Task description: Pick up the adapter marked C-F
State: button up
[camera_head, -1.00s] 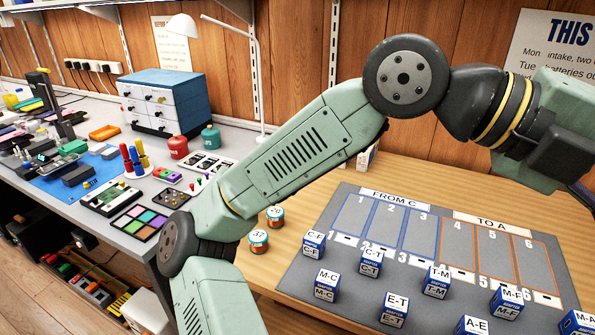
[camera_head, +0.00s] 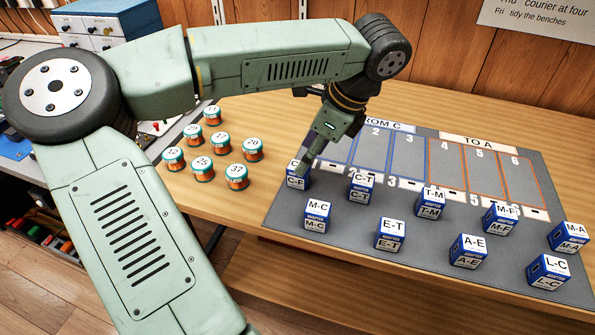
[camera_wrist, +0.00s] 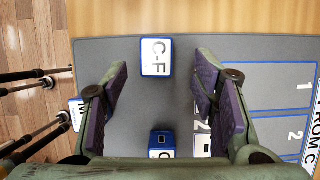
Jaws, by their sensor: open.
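The adapter marked C-F (camera_head: 297,180) is a small blue and white box on the left edge of the grey mat (camera_head: 290,238). My gripper (camera_head: 308,160) is just above it in the head view and hides part of its top. In the wrist view the C-F box (camera_wrist: 156,57) lies ahead of the open fingers, between their lines. My gripper (camera_wrist: 160,88) is open there, with purple pads and nothing between them. The C-T box (camera_head: 361,187) stands to the right of C-F.
Other adapters stand close by, such as M-C (camera_head: 317,215), E-T (camera_head: 390,235) and T-M (camera_head: 431,204). Several green and orange tins, one marked 37 (camera_head: 236,176), stand on the wood to the left. Numbered outlined slots (camera_head: 407,152) lie behind the boxes.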

jog(key=shift+p+x, duration=1.05)
jog(key=shift+x, duration=1.75)
jog(key=shift+s, duration=0.2)
jog(key=shift+c, duration=0.2)
jog(key=c, duration=1.1)
